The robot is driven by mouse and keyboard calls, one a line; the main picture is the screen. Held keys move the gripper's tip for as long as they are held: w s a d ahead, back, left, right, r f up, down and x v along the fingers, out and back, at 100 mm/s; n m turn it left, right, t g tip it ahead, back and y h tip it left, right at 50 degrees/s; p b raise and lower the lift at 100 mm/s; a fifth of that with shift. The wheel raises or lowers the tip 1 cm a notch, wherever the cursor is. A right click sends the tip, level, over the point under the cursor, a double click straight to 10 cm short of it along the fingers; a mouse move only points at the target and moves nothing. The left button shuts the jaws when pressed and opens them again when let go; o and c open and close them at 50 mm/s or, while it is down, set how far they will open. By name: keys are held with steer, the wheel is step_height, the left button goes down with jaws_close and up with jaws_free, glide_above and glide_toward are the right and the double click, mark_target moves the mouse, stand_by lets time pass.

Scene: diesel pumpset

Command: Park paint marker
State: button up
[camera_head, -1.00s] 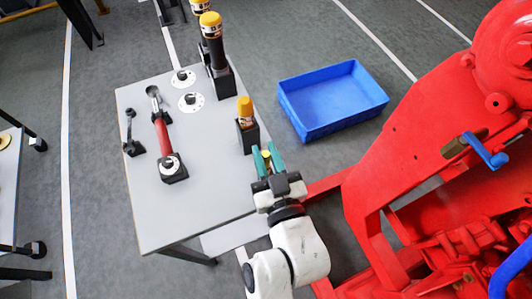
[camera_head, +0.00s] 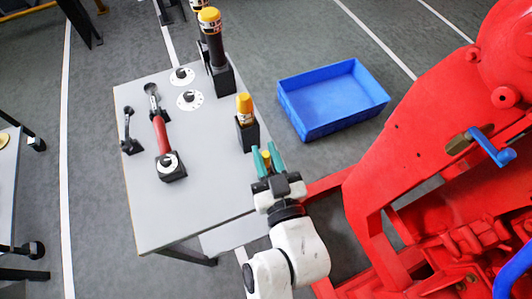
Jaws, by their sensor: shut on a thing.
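My gripper (camera_head: 267,158) is at the right edge of the grey table (camera_head: 190,215), its two teal fingers around a small yellow-tipped piece (camera_head: 267,160), apparently the paint marker. Most of that piece is hidden by the fingers and the gripper body. Just beyond the fingertips, a black block holder (camera_head: 247,135) stands on the table with an orange-yellow capped item (camera_head: 244,106) upright in it. The fingertips are close to this holder; I cannot tell whether they touch it.
Taller black holders with a yellow-capped dark tube (camera_head: 215,45) stand at the table's far end. White discs (camera_head: 190,99) and a red-handled tool (camera_head: 161,132) lie left. A blue bin (camera_head: 332,100) is on the floor beyond. Red machinery (camera_head: 440,180) fills the right.

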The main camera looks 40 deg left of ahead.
steer(key=shift+f+b, duration=0.35)
steer(key=shift+f, duration=0.05)
steer(key=o, duration=1)
steer(key=shift+d, duration=0.1)
steer(key=b+v, duration=0.2)
steer(key=v, duration=0.8)
steer(key=shift+s+d+b, duration=0.15)
steer(key=shift+d+b, duration=0.1)
steer(key=shift+b, duration=0.05)
